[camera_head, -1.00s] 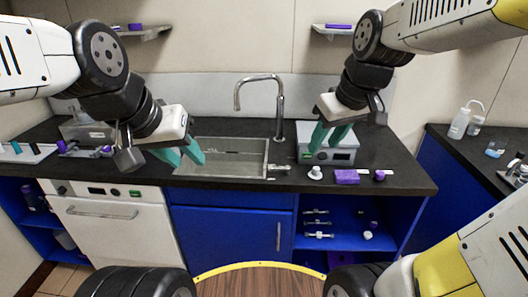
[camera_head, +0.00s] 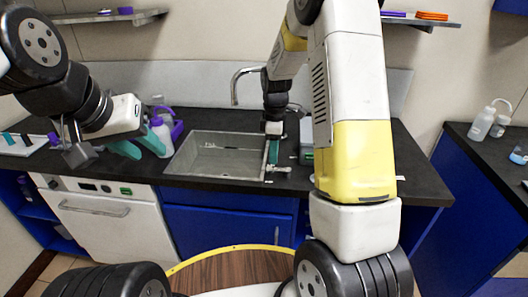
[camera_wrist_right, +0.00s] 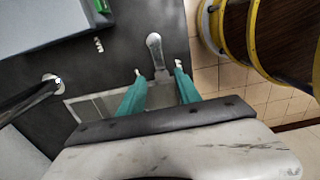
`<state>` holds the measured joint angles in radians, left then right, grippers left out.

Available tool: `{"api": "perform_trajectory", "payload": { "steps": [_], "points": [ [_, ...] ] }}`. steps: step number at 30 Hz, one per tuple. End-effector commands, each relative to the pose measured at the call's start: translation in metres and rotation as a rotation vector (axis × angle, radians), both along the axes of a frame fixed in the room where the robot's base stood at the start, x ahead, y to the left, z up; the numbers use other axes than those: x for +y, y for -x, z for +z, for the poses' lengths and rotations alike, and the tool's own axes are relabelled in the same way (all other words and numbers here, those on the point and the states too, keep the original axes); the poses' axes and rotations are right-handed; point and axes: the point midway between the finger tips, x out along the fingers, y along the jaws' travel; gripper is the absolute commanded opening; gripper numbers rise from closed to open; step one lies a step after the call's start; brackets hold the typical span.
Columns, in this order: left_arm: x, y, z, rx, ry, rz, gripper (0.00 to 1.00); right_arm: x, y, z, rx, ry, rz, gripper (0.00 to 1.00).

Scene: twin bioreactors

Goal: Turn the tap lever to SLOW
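The tap lever (camera_head: 278,169) is a small metal handle on the dark counter at the sink's right front corner. In the right wrist view the lever (camera_wrist_right: 154,46) lies just beyond my fingertips, roughly between their lines, with no clear contact. My right gripper (camera_head: 273,150) points down beside the sink; in the wrist view its two teal fingers (camera_wrist_right: 159,74) are apart with nothing between them. The curved tap spout (camera_head: 236,88) stands behind, partly hidden by my right arm. My left gripper (camera_head: 138,151) is open over the counter left of the sink. SLOW markings are not readable.
A white bottle (camera_head: 161,136) and purple item (camera_head: 177,128) stand close to my left fingers. The steel sink (camera_head: 212,168) lies between my grippers. A grey device (camera_head: 306,140) is partly hidden behind my right arm.

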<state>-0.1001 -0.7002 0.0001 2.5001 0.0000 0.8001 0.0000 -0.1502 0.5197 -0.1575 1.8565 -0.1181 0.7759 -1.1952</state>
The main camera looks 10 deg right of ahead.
Motion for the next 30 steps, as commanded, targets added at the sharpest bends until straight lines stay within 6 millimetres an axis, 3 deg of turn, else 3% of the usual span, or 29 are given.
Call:
{"api": "perform_trajectory", "payload": {
  "steps": [3, 9, 20, 26, 30],
  "points": [
    [0.000, 0.000, 0.000, 0.000, 0.000, 0.000, 0.36, 0.000, 0.001, -0.021, 0.004, 0.000, 0.000, 0.40],
    [0.000, 0.000, 0.000, 0.000, 0.000, 0.000, 0.36, 0.000, 0.001, -0.045, 0.002, 0.000, -0.001, 0.40],
    [0.000, 0.000, 0.000, 0.000, 0.000, 0.000, 0.36, 0.000, 0.000, -0.052, -0.001, 0.000, -0.002, 0.40],
    [0.000, 0.000, 0.000, 0.000, 0.000, 0.000, 0.36, 0.000, 0.000, -0.052, -0.001, 0.000, -0.002, 0.03],
    [0.000, 0.000, 0.000, 0.000, 0.000, 0.000, 0.36, 0.000, 0.000, -0.051, -0.001, 0.000, -0.002, 0.00]
  ]
}}
